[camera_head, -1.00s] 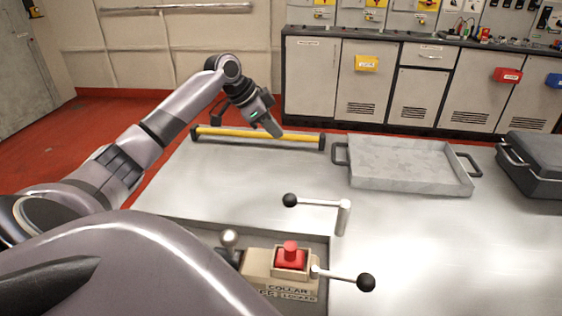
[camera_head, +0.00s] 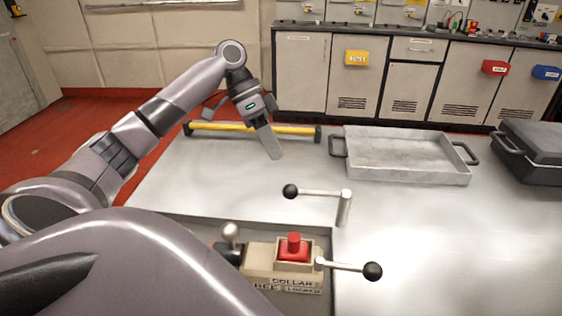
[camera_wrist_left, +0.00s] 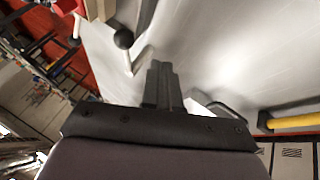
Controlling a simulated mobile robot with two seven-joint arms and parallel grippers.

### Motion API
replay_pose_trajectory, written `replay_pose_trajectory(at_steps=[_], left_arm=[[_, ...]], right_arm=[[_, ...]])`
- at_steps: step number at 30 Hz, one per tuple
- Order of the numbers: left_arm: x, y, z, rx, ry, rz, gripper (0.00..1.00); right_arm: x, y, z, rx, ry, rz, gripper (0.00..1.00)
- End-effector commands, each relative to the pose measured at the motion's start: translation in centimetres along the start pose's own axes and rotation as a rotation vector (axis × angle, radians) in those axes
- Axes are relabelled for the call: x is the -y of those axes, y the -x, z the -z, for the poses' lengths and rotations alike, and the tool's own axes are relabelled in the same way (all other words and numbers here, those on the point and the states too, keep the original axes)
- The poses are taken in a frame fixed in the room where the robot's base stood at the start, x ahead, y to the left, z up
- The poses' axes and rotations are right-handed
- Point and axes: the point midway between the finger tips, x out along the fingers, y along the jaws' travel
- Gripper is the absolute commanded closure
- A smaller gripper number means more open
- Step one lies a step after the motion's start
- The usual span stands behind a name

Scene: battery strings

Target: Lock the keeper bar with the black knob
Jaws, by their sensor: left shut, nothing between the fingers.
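A silver lever with a black knob (camera_head: 290,191) points left from a short upright post (camera_head: 344,208) on the metal table. A second lever with a black knob (camera_head: 372,271) points right from a beige box labelled "COLLAR", with "LOCKED" below. I cannot tell which one is the keeper bar. My left gripper (camera_head: 272,153) is shut and empty, above the table behind the post lever and apart from it. In the left wrist view the shut fingers (camera_wrist_left: 161,68) show near a black knob (camera_wrist_left: 123,39) on its silver arm. My right gripper is not in view.
A red button (camera_head: 293,247) tops the box, with a silver ball-topped lever (camera_head: 230,232) to its left. A yellow bar with black ends (camera_head: 255,129) lies at the table's back edge. A grey tray (camera_head: 405,177) and a dark case (camera_head: 535,155) stand right. The front right table is clear.

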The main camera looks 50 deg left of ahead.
Motion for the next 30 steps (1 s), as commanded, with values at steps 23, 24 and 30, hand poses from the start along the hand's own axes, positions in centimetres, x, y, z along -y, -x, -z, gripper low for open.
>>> replay_pose_trajectory(at_steps=[23, 24, 30], left_arm=[[-3.2, -4.5, -0.3, -0.001, -0.001, 0.002, 1.0], [-3.2, -4.5, -0.3, -0.001, -0.001, 0.002, 1.0], [-3.2, -4.4, -0.3, -0.002, 0.003, 0.003, 1.0]], right_arm=[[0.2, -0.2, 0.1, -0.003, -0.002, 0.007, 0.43], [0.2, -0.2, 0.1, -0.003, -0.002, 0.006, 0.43], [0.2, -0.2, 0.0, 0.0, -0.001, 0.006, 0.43]])
